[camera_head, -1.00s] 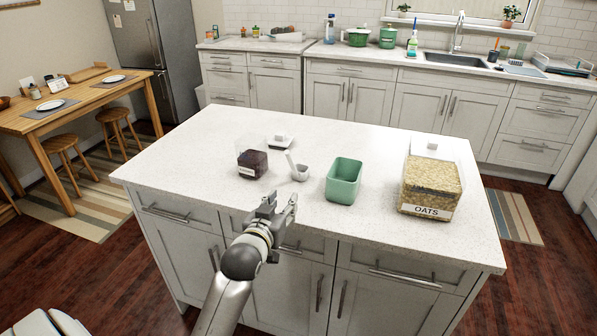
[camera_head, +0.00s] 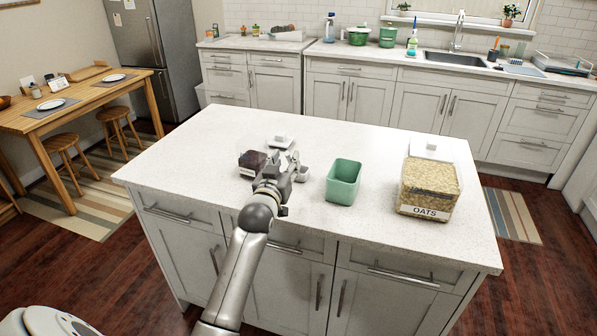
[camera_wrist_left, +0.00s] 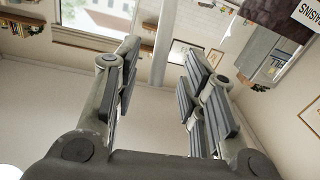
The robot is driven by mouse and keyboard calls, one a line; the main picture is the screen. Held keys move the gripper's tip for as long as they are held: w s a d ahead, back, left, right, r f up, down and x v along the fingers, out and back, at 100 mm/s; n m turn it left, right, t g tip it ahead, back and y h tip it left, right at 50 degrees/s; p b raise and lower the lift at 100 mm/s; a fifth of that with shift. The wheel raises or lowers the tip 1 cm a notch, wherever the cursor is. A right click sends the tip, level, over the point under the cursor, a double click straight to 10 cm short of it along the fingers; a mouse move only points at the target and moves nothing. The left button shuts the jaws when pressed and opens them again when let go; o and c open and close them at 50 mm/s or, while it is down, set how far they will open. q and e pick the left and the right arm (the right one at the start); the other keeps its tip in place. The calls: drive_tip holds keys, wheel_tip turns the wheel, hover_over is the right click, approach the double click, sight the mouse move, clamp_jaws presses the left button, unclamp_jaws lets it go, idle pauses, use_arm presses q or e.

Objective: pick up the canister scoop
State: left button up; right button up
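The canister scoop (camera_head: 303,174) is small and white and lies on the island counter. Its bowl shows just right of my left gripper (camera_head: 285,163) in the head view, and its handle is hidden behind the fingers. My left gripper reaches over the counter from the front, close to the scoop; I cannot tell whether they touch. In the left wrist view the gripper's two fingers (camera_wrist_left: 163,65) are wide apart with nothing visible between them. I cannot make out the scoop there. My right gripper is not in view.
A dark raisins container (camera_head: 250,162) stands close left of the gripper; it also shows in the left wrist view (camera_wrist_left: 285,28). A white lid (camera_head: 281,141) lies behind. A green bin (camera_head: 344,182) and an oats container (camera_head: 430,188) stand right. The counter's left end is clear.

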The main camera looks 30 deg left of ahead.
use_arm(q)
drive_tip(key=shift+x, duration=1.5)
drive_tip(key=shift+d, duration=0.1)
drive_tip(key=shift+c, duration=0.3)
clamp_jaws()
